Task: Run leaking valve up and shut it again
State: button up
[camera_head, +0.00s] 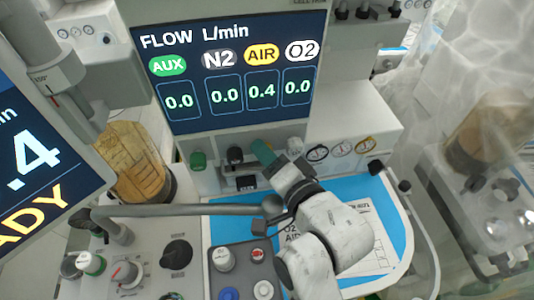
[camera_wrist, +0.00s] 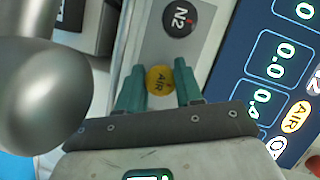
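The flow screen (camera_head: 230,70) reads 0.4 under AIR and 0.0 under AUX, N2 and O2. Below it is a row of valve knobs. The yellow-capped AIR knob (camera_wrist: 160,80) sits between the teal fingers of my gripper (camera_wrist: 160,88) in the wrist view. The fingers lie close against both its sides, with no clear gap, so it looks gripped. In the head view my gripper (camera_head: 263,152) hides this knob. The black N2 knob (camera_head: 235,155) is just left of it, and also shows in the wrist view (camera_wrist: 180,18). The white O2 knob (camera_head: 295,147) is just right.
A green AUX knob (camera_head: 198,160) ends the row at left. Round gauges (camera_head: 341,148) are to the right. A grey tube (camera_head: 180,210) crosses in front, below the knobs. A blue mat (camera_head: 385,205) with a paper lies under my arm. A second screen (camera_head: 35,150) stands at left.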

jog(key=shift+o, duration=0.6)
jog(key=b+v, duration=0.1)
jog(key=v, duration=1)
jog(key=shift+w, duration=0.1)
